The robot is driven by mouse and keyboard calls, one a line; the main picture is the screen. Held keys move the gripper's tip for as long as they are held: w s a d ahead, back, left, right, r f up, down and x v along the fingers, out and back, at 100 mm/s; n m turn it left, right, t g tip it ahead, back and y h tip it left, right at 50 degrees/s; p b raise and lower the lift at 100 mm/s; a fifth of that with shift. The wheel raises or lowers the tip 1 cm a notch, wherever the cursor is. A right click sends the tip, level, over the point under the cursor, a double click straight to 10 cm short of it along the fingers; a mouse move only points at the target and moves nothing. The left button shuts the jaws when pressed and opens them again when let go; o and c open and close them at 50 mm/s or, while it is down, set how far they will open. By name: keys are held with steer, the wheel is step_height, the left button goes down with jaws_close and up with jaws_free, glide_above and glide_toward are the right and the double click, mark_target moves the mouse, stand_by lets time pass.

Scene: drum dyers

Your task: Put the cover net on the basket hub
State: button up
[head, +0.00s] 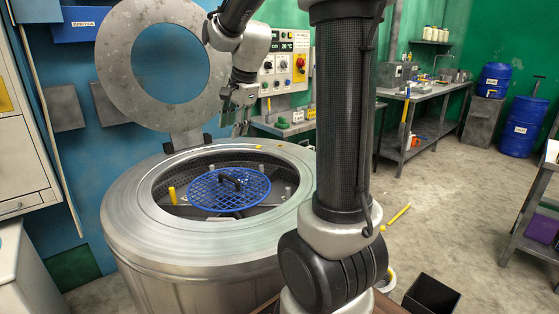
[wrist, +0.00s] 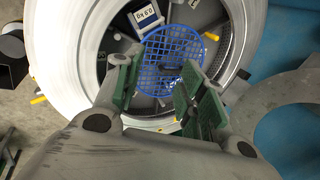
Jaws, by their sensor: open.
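The cover net (head: 207,199) is a round blue mesh with a black handle. It lies in the mouth of the steel drum (head: 140,222), looking roughly level. In the wrist view the cover net (wrist: 160,45) shows beyond my fingers, over the basket's inside. The basket hub is not clearly visible; the net may cover it. My gripper (head: 238,122) is open and empty, above the back of the drum and apart from the net. In the wrist view the green-padded fingers of my gripper (wrist: 160,75) stand apart, with the net between and beyond them.
The round drum lid (head: 117,62) stands raised behind the drum. A yellow peg (head: 172,195) stands at the opening's left side. A control panel (head: 285,65) is on the back wall. A boxed display (wrist: 146,18) shows beside the net. A black bin (head: 432,295) stands on the floor.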

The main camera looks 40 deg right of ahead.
steer(key=s+a+f+n, duration=0.1)
steer(key=s+a+n, duration=0.2)
steer(key=s+n, duration=1.3)
steer(key=s, duration=0.9)
steer(key=shift+s+a+f+h, duration=0.2)
steer(key=shift+s+h, duration=0.05)
steer(key=shift+h, duration=0.15)
